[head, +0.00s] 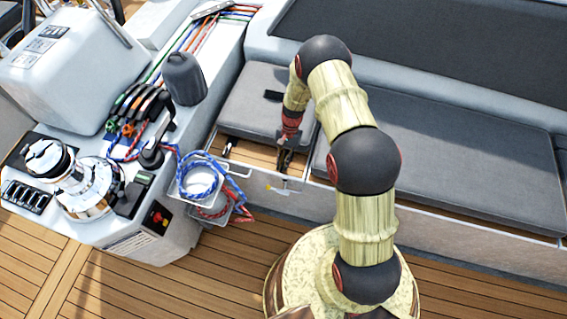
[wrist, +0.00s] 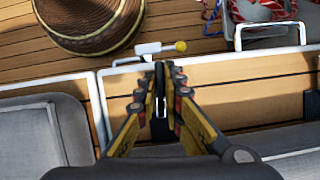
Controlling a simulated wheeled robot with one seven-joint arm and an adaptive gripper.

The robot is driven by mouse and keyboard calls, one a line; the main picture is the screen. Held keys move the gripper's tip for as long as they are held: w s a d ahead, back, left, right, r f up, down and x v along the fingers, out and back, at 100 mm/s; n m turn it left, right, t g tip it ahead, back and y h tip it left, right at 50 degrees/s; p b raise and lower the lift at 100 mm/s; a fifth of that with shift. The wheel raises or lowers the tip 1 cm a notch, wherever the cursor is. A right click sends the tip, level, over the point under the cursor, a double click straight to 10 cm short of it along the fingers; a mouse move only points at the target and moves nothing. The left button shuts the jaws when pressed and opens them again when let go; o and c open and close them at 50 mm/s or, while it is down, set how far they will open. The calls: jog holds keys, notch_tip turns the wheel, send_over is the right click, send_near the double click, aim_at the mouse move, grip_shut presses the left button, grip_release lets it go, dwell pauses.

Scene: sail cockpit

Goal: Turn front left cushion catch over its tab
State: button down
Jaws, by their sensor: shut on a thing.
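The front left cushion catch (wrist: 148,48), a small white lever with a yellow knob, sits at the white front edge of the bench. In the head view its yellow end (head: 269,187) shows just below my gripper (head: 284,163). In the wrist view my gripper (wrist: 160,72) points down at that edge, its fingers drawn together around a thin pale part, seemingly of the catch; the fingers hide most of the contact. The tab cannot be told apart. The left grey cushion (head: 262,103) lies behind my gripper, set back from a bare wooden strip (head: 253,153).
A long grey cushion (head: 450,165) lies to the right along the bench. A wire basket with coiled ropes (head: 202,178) hangs left of my gripper. The winch console (head: 95,190) stands farther left. Wooden deck (head: 215,275) is clear in front.

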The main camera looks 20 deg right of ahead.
jog(key=shift+n, duration=0.6)
jog(key=c, duration=1.9)
grip_release()
jog(key=v, duration=1.2)
jog(key=shift+w+a, duration=0.2)
jog(key=shift+a, duration=0.05)
